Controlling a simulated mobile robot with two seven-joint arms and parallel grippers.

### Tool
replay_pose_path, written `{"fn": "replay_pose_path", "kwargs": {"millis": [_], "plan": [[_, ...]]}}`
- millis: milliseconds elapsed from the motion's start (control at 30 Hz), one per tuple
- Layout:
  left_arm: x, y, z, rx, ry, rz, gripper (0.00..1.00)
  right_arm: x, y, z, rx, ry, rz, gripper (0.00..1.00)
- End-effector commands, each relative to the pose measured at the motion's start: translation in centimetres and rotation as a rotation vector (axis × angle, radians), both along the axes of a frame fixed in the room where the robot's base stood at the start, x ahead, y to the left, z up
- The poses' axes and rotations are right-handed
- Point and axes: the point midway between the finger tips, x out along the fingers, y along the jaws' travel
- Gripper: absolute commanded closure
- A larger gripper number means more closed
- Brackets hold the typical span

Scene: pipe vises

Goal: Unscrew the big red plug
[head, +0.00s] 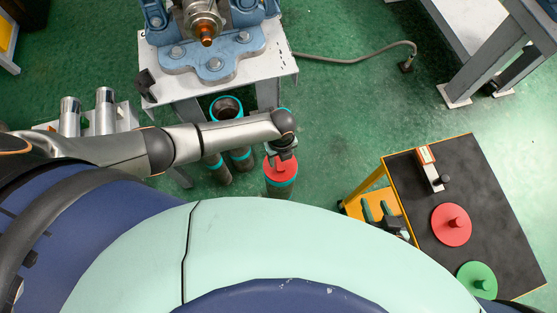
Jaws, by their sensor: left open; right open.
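A red plug (281,170) sits in the top of an upright dark pipe with teal bands, standing on the floor at the middle of the head view. My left arm reaches in from the left, and my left gripper (281,155) is directly above this plug, pointing down. It is open, its fingers at or near the plug's centre. The fingers are small and partly hidden by the wrist, so contact is unclear. A second red plug with a centre knob (451,225) lies on the black-topped cart at the right. My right gripper is not in view.
Other teal-banded pipes (227,108) stand left of the plugged one, beside the vise table (270,75). The black cart top (495,185) also carries a green plug (476,279) and a small red-and-silver item (428,165). A hose (370,57) crosses the floor. Green floor is clear between pipes and cart.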

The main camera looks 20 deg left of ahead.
Motion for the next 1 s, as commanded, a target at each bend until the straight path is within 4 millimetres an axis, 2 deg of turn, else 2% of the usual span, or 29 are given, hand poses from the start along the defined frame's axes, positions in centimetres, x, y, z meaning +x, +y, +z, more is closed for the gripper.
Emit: {"fn": "replay_pose_path", "kwargs": {"millis": [100,267,567,900,1000], "plan": [[0.1,0.1,-0.1,0.001,-0.002,-0.167,0.43,0.0,0.0,-0.5,0.000,0.000,0.000,0.50],[0.0,0.0,-0.1,0.001,-0.001,-0.282,0.43,0.0,0.0,-0.6,0.000,0.000,0.000,0.50],[0.0,0.0,-0.1,0.000,0.000,-0.287,0.43,0.0,0.0,-0.6,0.000,0.000,0.000,0.50],[0.0,0.0,-2.3,0.001,0.001,-0.286,0.43,0.0,0.0,-2.6,0.000,0.000,0.000,0.50],[0.0,0.0,-2.3,0.000,0.000,-0.286,0.43,0.0,0.0,-2.6,0.000,0.000,0.000,0.50]]}}
